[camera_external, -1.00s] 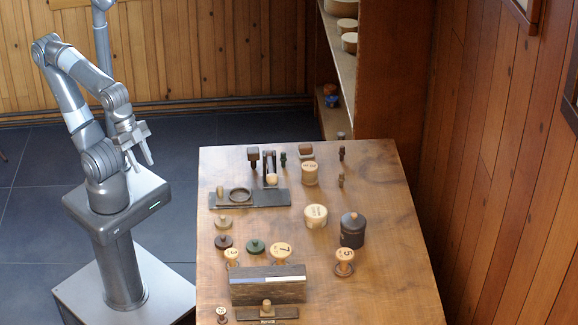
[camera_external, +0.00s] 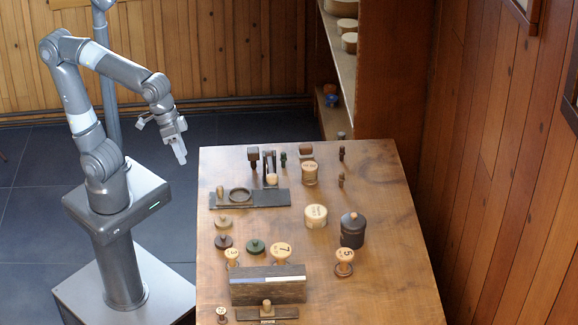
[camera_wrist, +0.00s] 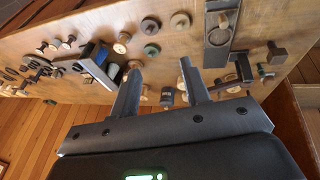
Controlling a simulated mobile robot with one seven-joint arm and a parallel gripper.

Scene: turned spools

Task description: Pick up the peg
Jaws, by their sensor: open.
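My gripper (camera_external: 178,152) is open and empty in the air, left of the table's far left corner and apart from it. Its two spread fingers also show in the wrist view (camera_wrist: 158,78), with the table beyond them. A short pale peg (camera_external: 220,191) stands upright at the left end of a dark board (camera_external: 265,199) with a ring on it. Another pale peg-like piece (camera_external: 266,305) stands on a dark strip at the near edge. I cannot tell which of these is the task's peg.
The wooden table (camera_external: 385,215) holds several turned spools, knobs and discs. A dark block (camera_external: 268,292) stands near the front. A dark lidded jar (camera_external: 351,229) and a pale round box (camera_external: 316,216) stand right of centre. The right part of the table is mostly clear.

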